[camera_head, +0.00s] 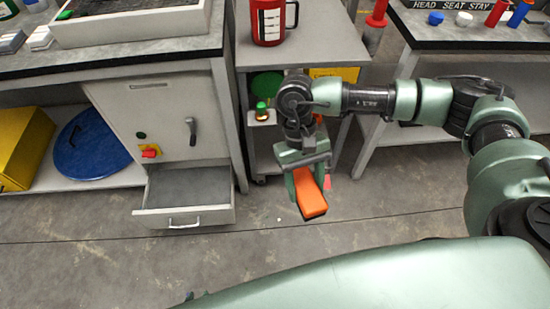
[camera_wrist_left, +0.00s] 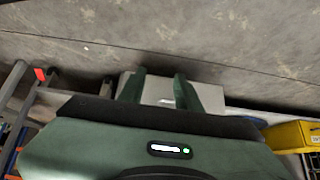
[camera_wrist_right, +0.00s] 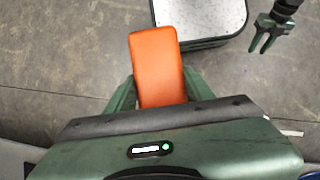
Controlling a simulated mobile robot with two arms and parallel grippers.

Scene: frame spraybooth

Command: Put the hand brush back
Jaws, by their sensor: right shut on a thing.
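The hand brush (camera_head: 311,194) is an orange block with a dark underside, held in the air in front of the grey trolley. My right gripper (camera_head: 307,180) is shut on it. In the right wrist view the orange brush (camera_wrist_right: 158,65) sticks out between the fingers, with floor beyond it. My left gripper (camera_wrist_left: 158,88) is open and empty in the left wrist view, its two fingers apart. It also shows at the top right of the right wrist view (camera_wrist_right: 267,36), but not in the head view. Past its fingers shows the pale drawer (camera_wrist_left: 205,97).
The open drawer (camera_head: 186,219) of the left cabinet looks empty and juts out over the floor. A trolley (camera_head: 245,50) carries a red mug (camera_head: 269,22). A blue disc (camera_head: 90,148) and a yellow box (camera_head: 22,140) stand on the low shelf. The floor in front is clear.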

